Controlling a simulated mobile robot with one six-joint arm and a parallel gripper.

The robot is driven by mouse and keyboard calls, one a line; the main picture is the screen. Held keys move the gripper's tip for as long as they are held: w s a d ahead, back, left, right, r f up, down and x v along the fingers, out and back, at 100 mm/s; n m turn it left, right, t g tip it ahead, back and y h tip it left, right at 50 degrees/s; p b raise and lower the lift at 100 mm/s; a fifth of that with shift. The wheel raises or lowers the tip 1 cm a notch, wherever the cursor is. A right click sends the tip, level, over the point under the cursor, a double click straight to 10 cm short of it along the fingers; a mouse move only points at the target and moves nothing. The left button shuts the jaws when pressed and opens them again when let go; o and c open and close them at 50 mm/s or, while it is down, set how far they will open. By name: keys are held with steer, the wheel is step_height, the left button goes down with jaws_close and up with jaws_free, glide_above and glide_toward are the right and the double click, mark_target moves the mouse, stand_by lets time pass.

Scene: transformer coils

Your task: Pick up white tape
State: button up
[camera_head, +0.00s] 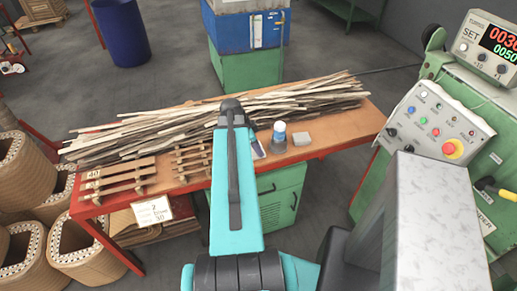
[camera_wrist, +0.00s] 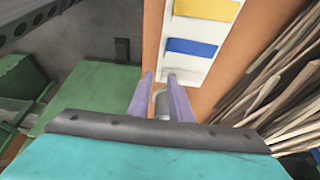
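My gripper is hidden behind my teal arm in the head view. In the wrist view, the two purple fingers of my gripper (camera_wrist: 162,88) stand apart. A small grey-white rounded shape (camera_wrist: 162,104) shows between them. I cannot tell whether it is an object or part of the gripper.
A long pile of wooden strips (camera_head: 150,137) covers the back of the table (camera_head: 345,132). Slatted wooden pieces (camera_head: 192,160) lie at the left. A control panel (camera_head: 436,122) stands at right. The wrist view shows a white panel with yellow and blue patches (camera_wrist: 199,75).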

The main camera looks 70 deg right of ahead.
jaws_close()
steer(key=shift+r, duration=0.15)
step_height(320, 180, up, 10)
steer(key=b, duration=0.2)
steer(key=shift+b, duration=0.4)
stand_by(0.5)
stand_by(0.5)
